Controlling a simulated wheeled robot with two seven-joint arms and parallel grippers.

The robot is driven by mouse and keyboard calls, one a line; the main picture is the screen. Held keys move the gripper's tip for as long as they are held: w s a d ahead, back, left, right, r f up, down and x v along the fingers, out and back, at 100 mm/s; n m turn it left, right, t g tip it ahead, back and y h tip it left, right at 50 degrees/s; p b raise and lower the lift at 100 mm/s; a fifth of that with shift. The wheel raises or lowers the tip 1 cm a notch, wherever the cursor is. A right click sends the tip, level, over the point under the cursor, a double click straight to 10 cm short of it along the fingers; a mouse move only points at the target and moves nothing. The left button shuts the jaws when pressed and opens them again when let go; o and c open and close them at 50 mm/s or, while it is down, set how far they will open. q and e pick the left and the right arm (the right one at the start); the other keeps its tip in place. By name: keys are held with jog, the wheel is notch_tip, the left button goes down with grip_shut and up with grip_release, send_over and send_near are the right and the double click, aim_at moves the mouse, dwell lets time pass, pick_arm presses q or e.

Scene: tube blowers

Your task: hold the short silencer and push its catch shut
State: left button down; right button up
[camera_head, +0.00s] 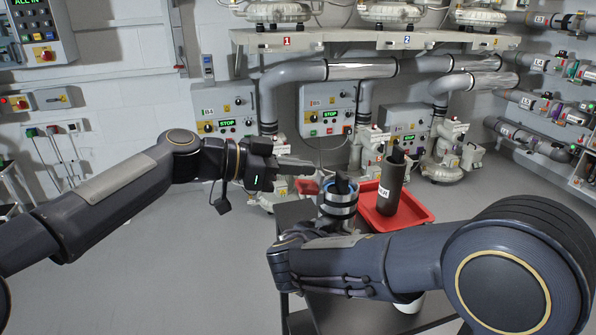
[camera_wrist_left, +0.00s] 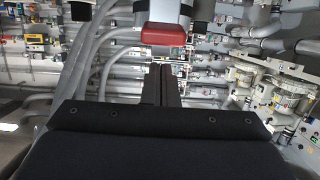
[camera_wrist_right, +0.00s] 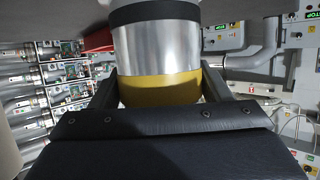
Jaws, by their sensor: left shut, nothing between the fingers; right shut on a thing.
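The short silencer (camera_head: 337,205) is a silver and dark banded cylinder, upright in the middle of the head view. My right gripper (camera_wrist_right: 160,90) is shut on it, with one finger on each side of its yellow band in the right wrist view. A red catch (camera_head: 307,187) sticks out from the silencer's left side. It also shows as a red block in the left wrist view (camera_wrist_left: 166,34). My left gripper (camera_head: 308,165) is shut and empty, its fingertips close to the catch. I cannot tell whether they touch it.
A red tray (camera_head: 425,213) to the right holds a tall grey-brown cylinder (camera_head: 391,185). A dark table (camera_head: 292,215) lies under the silencer, and a white round thing (camera_head: 410,305) shows below my right arm. Pipes and control boxes line the wall. The floor at left is clear.

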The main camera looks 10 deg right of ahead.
aim_at(298, 185)
pick_arm(q)
jog(key=r, duration=0.1)
jog(key=d+r, duration=0.1)
jog(key=r, duration=0.1)
jog(key=shift+r, duration=0.15)
jog(key=a+f, duration=0.1)
jog(key=a, duration=0.9)
jog(key=shift+s, duration=0.3)
jog(key=shift+a+f, duration=0.1)
jog(key=c, duration=1.8)
grip_release()
jog(key=shift+f, duration=0.35)
jog(key=o, duration=0.9)
jog(key=shift+g+h, duration=0.3)
jog(key=shift+h, duration=0.2)
jog(key=f, duration=0.4)
jog(key=d+f, duration=0.1)
jog(key=f, duration=0.1)
jog(key=shift+w+f, duration=0.15)
jog(key=shift+w, duration=0.15)
jog(key=d, duration=0.3)
jog(key=d+h, duration=0.1)
jog(key=d, duration=0.2)
jog(key=d+r+h, duration=0.1)
jog(key=d, duration=0.2)
jog(key=shift+r+t, duration=0.1)
jog(key=shift+t, duration=0.3)
jog(key=shift+c, duration=0.6)
